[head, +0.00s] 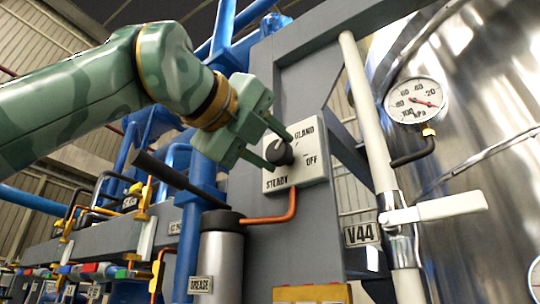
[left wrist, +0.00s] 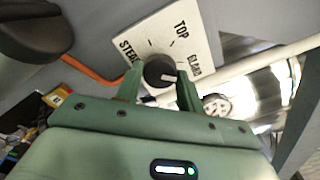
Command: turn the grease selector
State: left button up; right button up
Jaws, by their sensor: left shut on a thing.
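The grease selector is a black round knob (head: 279,152) on a pale square plate (head: 312,164). The head view shows GLAND, OFF and STEADY on the plate; my gripper hides its upper left part. In the left wrist view the knob (left wrist: 158,70) has a white mark that seems to point towards GLAND, and TOP and STEADY also show. My left gripper (head: 276,147) is shut on the knob, one green finger on each side, also in the left wrist view (left wrist: 159,84). My right gripper is not in view.
A grease canister (head: 221,258) with a black lid and a dark lever (head: 175,173) stands below left, joined by a copper pipe (head: 272,218). A white valve handle (head: 435,208), tagged V44, and a pressure gauge (head: 416,101) are at right before a shiny vessel.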

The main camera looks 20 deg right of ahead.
pick_arm(q)
jog(key=shift+r+n+b, duration=0.1)
jog(key=shift+n+b, duration=0.2)
jog(key=shift+n, duration=0.5)
jog(key=o, duration=1)
jog(key=shift+a, duration=0.1)
jog(key=shift+s+a+b, duration=0.25)
jog(key=shift+a+b, duration=0.1)
jog(key=shift+b, duration=0.05)
jog(key=b+v, duration=0.4)
jog(key=v, duration=1.1)
jog(key=shift+s+a, duration=0.15)
